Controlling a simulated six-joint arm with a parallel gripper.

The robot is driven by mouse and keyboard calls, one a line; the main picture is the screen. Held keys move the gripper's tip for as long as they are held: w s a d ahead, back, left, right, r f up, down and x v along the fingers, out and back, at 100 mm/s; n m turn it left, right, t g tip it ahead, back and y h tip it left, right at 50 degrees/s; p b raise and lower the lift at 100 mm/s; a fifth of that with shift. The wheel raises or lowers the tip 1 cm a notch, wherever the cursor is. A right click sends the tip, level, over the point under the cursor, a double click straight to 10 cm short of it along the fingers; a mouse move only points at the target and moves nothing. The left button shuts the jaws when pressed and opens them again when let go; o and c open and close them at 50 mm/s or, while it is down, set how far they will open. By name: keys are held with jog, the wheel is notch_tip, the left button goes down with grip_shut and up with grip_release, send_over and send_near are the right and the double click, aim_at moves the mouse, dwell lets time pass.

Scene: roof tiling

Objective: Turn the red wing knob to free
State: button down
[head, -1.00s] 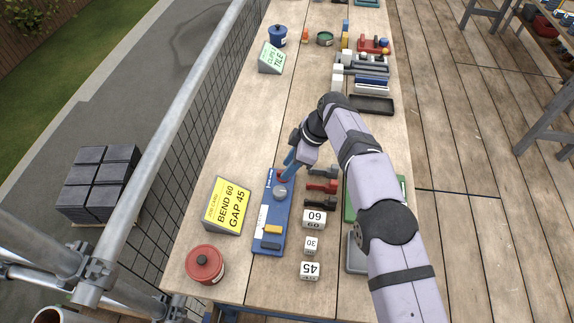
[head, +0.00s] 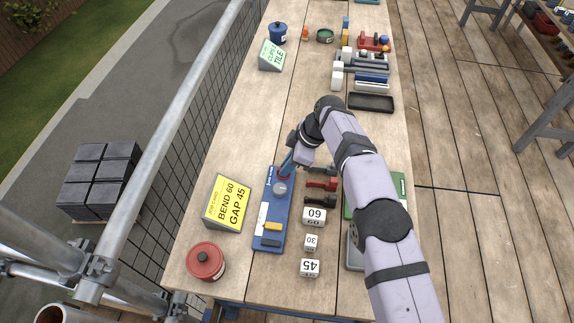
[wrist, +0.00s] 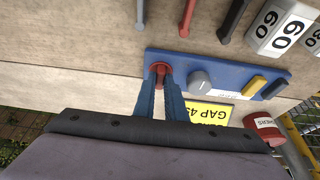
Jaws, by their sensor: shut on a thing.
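The red wing knob (wrist: 160,69) sits at one end of the blue panel (wrist: 225,70) in the wrist view. My gripper (wrist: 160,80) is shut on the knob, its blue fingers on either side of it. In the head view my gripper (head: 285,170) reaches down to the far end of the blue panel (head: 264,208), and the fingers mostly hide the knob there. A grey round knob (head: 280,188) stands beside it on the panel. I cannot tell which way the wing knob points.
A yellow job card (head: 229,203) reading "BEND 60 GAP 45" stands left of the panel. Red-handled and dark tools (head: 321,185) and number blocks (head: 314,215) lie close on the right. A red pot (head: 205,262) stands at the near left.

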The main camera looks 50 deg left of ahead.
jog(key=shift+d+f+m+b, duration=0.1)
jog(key=shift+m+b, duration=0.4)
jog(key=m+b, duration=0.1)
jog(key=m+t+b, duration=0.1)
jog(key=m, duration=0.1)
jog(key=shift+s+y, duration=0.25)
jog(key=shift+y, duration=0.05)
jog(key=m+t+b, duration=0.1)
jog(key=m, duration=0.2)
jog(key=shift+s+d+m+t, duration=0.1)
jog(key=shift+s+m+t, duration=0.05)
jog(key=shift+m+t, duration=0.2)
jog(key=m, duration=0.1)
jog(key=m+t, duration=0.1)
jog(key=m, duration=0.1)
jog(key=m+t, duration=0.1)
jog(key=shift+s+m, duration=0.25)
jog(key=m+t, duration=0.1)
jog(key=m, duration=0.2)
jog(key=shift+s+b, duration=0.1)
jog(key=shift+b, duration=0.25)
jog(key=shift+a+m+t+h+b, duration=0.2)
jog(key=shift+m+t+h+b, duration=0.25)
jog(key=shift+m, duration=0.85)
jog(key=c, duration=1.8)
grip_release()
